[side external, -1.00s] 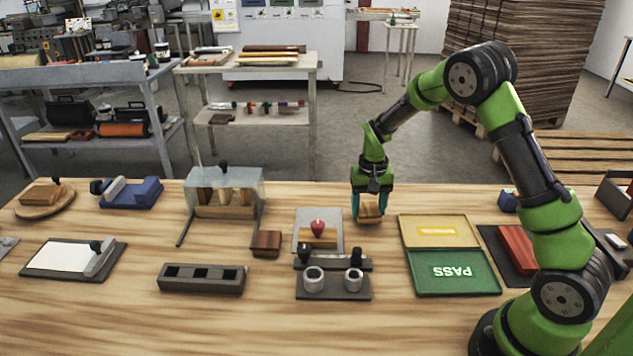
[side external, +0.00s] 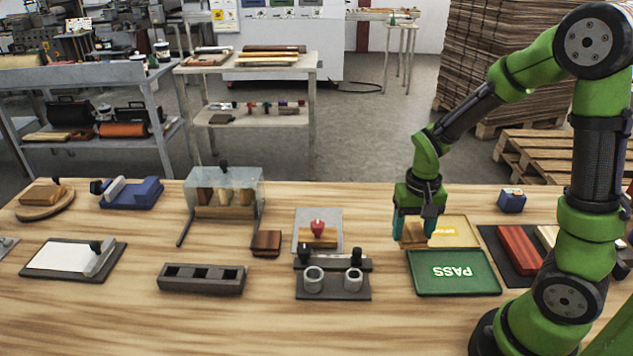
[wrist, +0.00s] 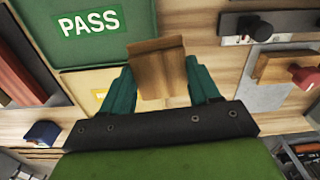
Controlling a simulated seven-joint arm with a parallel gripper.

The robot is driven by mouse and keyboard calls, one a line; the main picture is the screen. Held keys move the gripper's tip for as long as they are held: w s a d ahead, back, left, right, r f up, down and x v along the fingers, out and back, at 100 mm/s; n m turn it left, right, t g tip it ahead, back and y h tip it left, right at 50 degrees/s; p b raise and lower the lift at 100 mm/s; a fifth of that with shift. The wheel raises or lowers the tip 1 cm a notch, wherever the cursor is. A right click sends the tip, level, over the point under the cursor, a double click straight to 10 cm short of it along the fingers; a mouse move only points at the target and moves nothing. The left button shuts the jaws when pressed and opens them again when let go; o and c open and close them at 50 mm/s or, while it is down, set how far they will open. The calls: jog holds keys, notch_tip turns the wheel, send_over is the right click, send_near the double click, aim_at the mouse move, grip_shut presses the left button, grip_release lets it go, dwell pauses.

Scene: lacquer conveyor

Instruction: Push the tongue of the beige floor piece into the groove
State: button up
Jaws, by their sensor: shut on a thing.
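My gripper (side external: 414,228) is shut on a tan-brown wooden block (side external: 413,238) and holds it at the left part of the yellow tray half. The block also shows between the fingers in the wrist view (wrist: 160,72). A beige piece (side external: 547,236) lies on a dark mat (side external: 491,238) at the right, beside a red plank (side external: 518,250). My arm partly hides the beige piece. Its tongue and any groove are too small to make out. The red plank also shows at the left edge of the wrist view (wrist: 14,82). My gripper is left of both, apart from them.
The yellow tray half (side external: 458,232) adjoins a green PASS half (side external: 453,272). A small blue box (side external: 511,201) stands behind the mat. Left of my gripper are a grey plate (side external: 304,219) with a red-knobbed beige block (side external: 318,241) and a clear-covered rack (side external: 226,190).

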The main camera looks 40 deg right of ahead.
aim_at(319, 208)
jog(key=shift+m, duration=0.3)
jog(key=w, duration=0.9)
jog(key=w+d, duration=0.1)
jog(key=w, duration=0.3)
jog(key=shift+w+f, duration=0.25)
jog(key=w+a+f, duration=0.1)
jog(key=w, duration=0.3)
jog(key=w+f, duration=0.1)
jog(key=w, duration=0.3)
jog(key=w+a+f, duration=0.1)
jog(key=w, duration=0.3)
jog(key=shift+a+f, duration=0.3)
jog(key=shift+f, duration=0.05)
jog(key=shift+w+a+f, duration=0.2)
jog(key=shift+w+a, duration=0.05)
jog(key=shift+w, duration=0.3)
jog(key=shift+s+a, duration=0.1)
jog(key=shift+s+a, duration=1.95)
jog(key=shift+s+a, duration=0.8)
jog(key=shift+s, duration=0.05)
jog(key=o, duration=1.2)
jog(key=shift+c, duration=0.2)
notch_tip(319, 208, up, 17)
